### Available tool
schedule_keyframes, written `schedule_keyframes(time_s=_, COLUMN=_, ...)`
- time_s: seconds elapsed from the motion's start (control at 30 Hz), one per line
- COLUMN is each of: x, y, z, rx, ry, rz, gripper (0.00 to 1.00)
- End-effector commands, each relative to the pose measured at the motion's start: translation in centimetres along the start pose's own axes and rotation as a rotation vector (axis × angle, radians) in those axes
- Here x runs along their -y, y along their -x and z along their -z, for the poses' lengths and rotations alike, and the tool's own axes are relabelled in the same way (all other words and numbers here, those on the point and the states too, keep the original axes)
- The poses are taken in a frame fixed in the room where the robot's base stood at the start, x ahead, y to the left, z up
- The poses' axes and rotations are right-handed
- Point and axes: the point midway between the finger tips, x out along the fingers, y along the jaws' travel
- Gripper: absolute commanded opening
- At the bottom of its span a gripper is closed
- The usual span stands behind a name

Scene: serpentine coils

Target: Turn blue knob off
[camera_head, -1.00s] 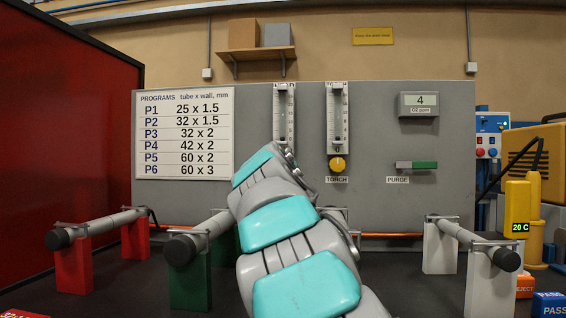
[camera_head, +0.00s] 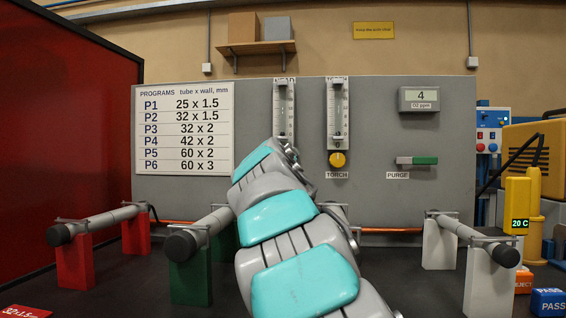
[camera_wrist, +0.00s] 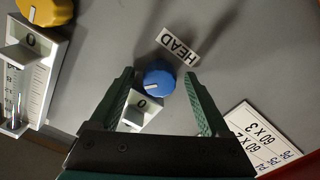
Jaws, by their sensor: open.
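The blue knob (camera_wrist: 160,80) shows in the wrist view on the grey panel, next to the HEAD label (camera_wrist: 178,46). A white mark on its face points toward the lower left of the picture. My gripper (camera_wrist: 159,74) is open, with one dark green finger on each side of the knob. A gap shows between the knob and each finger; whether the fingertips reach its depth I cannot tell. In the head view my arm hides the knob and my gripper.
A yellow TORCH knob (camera_head: 337,159) sits right of my arm, below a flowmeter (camera_head: 337,110). Further right are the PURGE switch (camera_head: 417,161) and a ppm display (camera_head: 419,99). Tubes on red (camera_head: 74,262), green (camera_head: 190,282) and white (camera_head: 489,291) blocks stand in front.

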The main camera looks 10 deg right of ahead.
Motion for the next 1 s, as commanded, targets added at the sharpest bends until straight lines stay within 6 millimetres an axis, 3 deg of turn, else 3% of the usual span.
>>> schedule_keyframes(time_s=0.37, x=0.0, y=1.1, z=0.1, rx=-0.002, ry=0.000, rz=-0.001, gripper=0.80)
schedule_keyframes(time_s=0.8, x=0.0, y=6.4, z=0.0, rx=-0.001, ry=-0.001, rz=0.000, gripper=0.80)
schedule_keyframes(time_s=1.0, x=0.0, y=7.8, z=0.0, rx=0.000, ry=0.000, rz=0.000, gripper=0.80)
